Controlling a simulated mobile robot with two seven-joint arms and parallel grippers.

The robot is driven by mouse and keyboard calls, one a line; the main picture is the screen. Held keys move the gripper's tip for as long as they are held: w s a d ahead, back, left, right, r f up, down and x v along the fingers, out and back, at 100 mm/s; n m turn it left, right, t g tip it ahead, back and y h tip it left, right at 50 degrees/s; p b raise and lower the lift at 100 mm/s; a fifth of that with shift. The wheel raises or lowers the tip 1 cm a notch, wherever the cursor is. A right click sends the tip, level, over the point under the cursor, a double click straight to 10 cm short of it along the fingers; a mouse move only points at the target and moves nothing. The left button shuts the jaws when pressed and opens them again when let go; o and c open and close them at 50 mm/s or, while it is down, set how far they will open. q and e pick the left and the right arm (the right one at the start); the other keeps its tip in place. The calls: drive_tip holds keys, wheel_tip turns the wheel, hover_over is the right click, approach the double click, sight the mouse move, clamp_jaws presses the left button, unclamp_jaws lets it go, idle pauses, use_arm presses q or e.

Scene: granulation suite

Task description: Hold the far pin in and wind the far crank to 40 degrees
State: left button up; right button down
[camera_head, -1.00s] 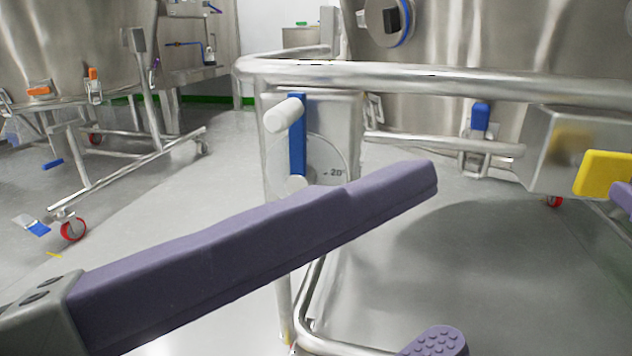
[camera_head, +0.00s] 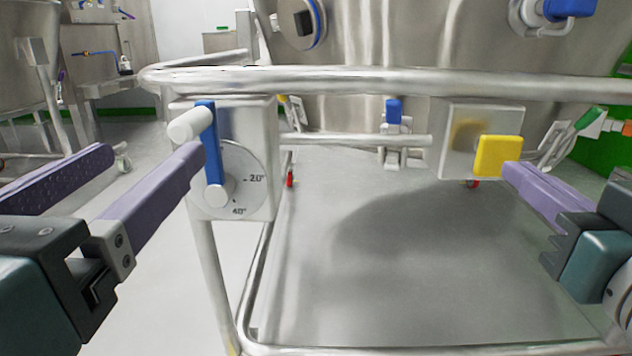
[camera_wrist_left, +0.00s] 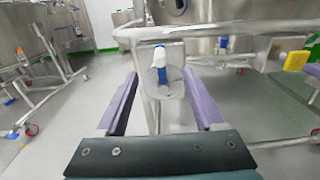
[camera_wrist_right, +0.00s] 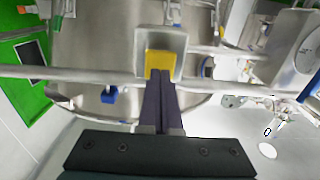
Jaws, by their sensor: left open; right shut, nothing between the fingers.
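The crank is a blue arm (camera_head: 211,150) with a white handle (camera_head: 190,124), on a steel box (camera_head: 262,120) with a round dial marked 20° and 40°. The arm points up from its hub. The yellow pin plate (camera_head: 498,156) is on another steel box (camera_head: 480,112) to the right. My left gripper (camera_head: 150,160) is open and empty, with the crank ahead between its fingers in the left wrist view (camera_wrist_left: 160,75). My right gripper (camera_head: 508,170) is shut, its tips at the yellow plate (camera_wrist_right: 159,60). I cannot tell whether they press it.
A steel rail (camera_head: 400,80) runs across above both boxes, and a lower bar (camera_head: 350,139) joins them. A large steel vessel (camera_head: 420,45) stands behind. Another wheeled vessel (camera_head: 25,90) stands at the left.

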sight(178, 135)
use_arm(q)
drive_tip(key=w, duration=0.9)
drive_tip(key=shift+w, duration=0.2)
drive_tip(key=shift+s, duration=0.1)
drive_tip(key=shift+s, duration=0.1)
use_arm(e)
drive_tip(key=shift+w, duration=0.1)
idle(1.1)
drive_tip(key=shift+w, duration=2.05)
use_arm(q)
clamp_jaws()
use_arm(e)
drive_tip(key=shift+f, duration=0.15)
